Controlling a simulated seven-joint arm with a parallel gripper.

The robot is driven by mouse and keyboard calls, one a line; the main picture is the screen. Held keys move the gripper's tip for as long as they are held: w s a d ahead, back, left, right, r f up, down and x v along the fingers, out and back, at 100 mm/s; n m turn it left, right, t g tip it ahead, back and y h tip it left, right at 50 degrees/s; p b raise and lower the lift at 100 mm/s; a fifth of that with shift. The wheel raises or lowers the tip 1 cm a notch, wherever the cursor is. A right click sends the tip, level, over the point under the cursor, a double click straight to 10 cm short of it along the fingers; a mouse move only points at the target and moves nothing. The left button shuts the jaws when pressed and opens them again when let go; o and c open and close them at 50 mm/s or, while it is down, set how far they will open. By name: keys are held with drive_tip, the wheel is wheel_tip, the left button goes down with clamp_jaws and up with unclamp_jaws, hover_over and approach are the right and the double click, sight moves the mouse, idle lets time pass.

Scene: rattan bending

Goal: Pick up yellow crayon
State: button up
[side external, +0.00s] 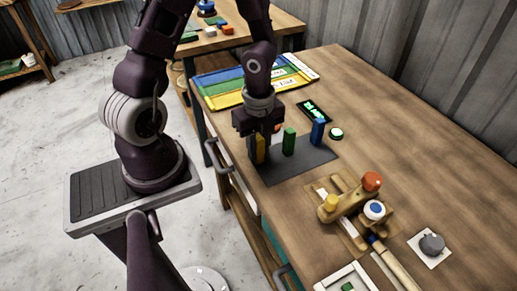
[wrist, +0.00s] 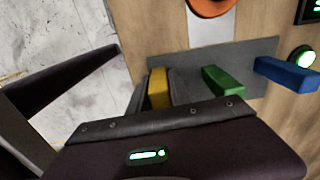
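A yellow upright block (side external: 260,150), taken as the yellow crayon, stands at the left end of a dark grey mat (side external: 300,168). It also shows in the wrist view (wrist: 158,88). My gripper (side external: 260,145) points down over it, with its dark fingers on either side of the block, very close to it. Whether they press on it cannot be told. The gripper hides the block's upper part in the side view. A green block (side external: 289,141) and a blue block (side external: 318,131) stand to the right on the same mat.
A small display (side external: 315,110) and a green-lit button (side external: 336,134) lie behind the mat. A wooden fixture with knobs (side external: 355,205) stands front right. Coloured trays (side external: 222,92) lie at the back left. The table's right side (side external: 420,150) is mostly clear.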

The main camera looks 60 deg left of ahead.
clamp_jaws()
wheel_tip(320, 180, up, 10)
drive_tip(key=shift+r, duration=0.1)
